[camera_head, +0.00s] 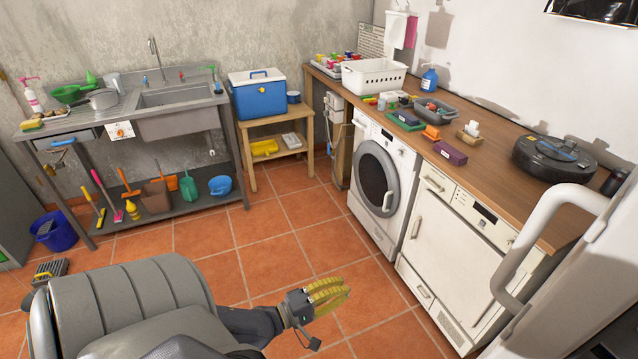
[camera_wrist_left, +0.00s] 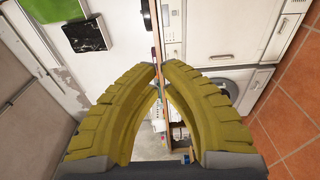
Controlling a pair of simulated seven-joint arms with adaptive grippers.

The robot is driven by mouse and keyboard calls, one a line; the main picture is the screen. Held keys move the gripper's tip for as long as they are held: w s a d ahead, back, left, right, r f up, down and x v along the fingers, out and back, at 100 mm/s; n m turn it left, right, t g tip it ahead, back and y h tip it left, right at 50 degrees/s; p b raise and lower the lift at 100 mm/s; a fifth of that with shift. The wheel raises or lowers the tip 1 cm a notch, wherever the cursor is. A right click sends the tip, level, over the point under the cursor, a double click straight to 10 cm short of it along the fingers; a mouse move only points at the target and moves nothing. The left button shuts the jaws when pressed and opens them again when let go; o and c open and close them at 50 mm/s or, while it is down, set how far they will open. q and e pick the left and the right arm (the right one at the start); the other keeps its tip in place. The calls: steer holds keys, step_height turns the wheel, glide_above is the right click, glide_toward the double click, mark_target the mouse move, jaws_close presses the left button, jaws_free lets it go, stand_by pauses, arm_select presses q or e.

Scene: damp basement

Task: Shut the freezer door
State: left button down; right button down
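A large white curved handle (camera_head: 545,225) stands at the right edge of the head view. It is on a pale panel (camera_head: 575,300) that I take for the freezer door; it juts out in front of the counter and is cut off by the frame. How far it stands open cannot be told, and the freezer's inside is hidden. My left gripper (camera_head: 327,297), with yellow ribbed fingers, is low over the tiled floor, left of the door and apart from it. In the left wrist view its fingertips (camera_wrist_left: 160,68) come together with nothing held. My right gripper is not seen.
A washing machine (camera_head: 385,185) and a white front-panelled appliance (camera_head: 455,245) stand under the wooden counter (camera_head: 480,160), which holds a robot vacuum (camera_head: 553,158). A sink bench (camera_head: 130,125) and blue cooler (camera_head: 258,95) are at the back. Open tiled floor (camera_head: 285,262) lies between.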

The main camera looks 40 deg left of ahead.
arm_select(q)
steer(key=s+a+f+m+g, duration=0.2)
steer(key=f+m, duration=0.3)
steer(key=f, duration=0.2)
steer(key=s+a+f+m+g, duration=0.2)
steer(key=f+m, duration=0.3)
steer(key=f, duration=0.2)
steer(key=shift+f, duration=0.25)
steer(key=shift+s, duration=0.1)
